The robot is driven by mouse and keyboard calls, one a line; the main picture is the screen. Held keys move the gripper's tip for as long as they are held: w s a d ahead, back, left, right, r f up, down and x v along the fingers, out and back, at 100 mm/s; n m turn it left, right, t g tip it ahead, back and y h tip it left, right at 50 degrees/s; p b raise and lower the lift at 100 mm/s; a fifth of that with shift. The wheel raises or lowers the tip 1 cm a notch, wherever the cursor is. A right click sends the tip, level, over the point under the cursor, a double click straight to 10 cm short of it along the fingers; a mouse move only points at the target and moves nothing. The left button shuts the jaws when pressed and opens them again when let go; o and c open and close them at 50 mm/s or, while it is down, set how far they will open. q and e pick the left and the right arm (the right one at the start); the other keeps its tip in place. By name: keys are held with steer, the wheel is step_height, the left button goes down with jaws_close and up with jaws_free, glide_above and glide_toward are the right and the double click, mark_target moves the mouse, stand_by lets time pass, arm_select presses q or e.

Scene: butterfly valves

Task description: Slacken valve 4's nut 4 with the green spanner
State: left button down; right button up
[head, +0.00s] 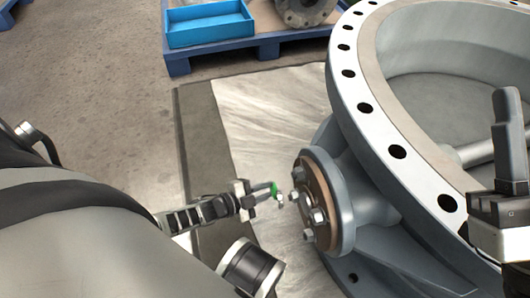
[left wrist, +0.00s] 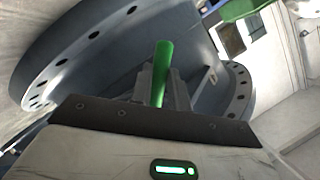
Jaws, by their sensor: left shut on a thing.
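The valve (head: 385,125) is a large grey body with a drilled ring, lying at the right of the head view. Its small side flange (head: 330,185) carries several bright nuts (head: 318,216). My left gripper (head: 262,190) is shut on the green spanner (head: 273,188), just left of this flange. The spanner's silver end (head: 280,199) is close to the flange's nuts; I cannot tell whether it touches one. In the left wrist view the spanner's green handle (left wrist: 162,72) stands up between the fingers. My right gripper (head: 509,140) is at the right edge; its opening is unclear. No nut numbers are readable.
A blue tray (head: 208,26) sits on a blue pallet (head: 225,56) at the back, beside a round metal part (head: 303,10). The floor at the left is clear. In the left wrist view a green object (left wrist: 240,8) shows at the top.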

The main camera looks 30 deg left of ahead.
arm_select(q)
steer(key=shift+s+a, duration=0.7)
steer(key=shift+s, duration=0.25)
steer(key=shift+s+a, duration=0.65)
steer(key=shift+s, duration=0.3)
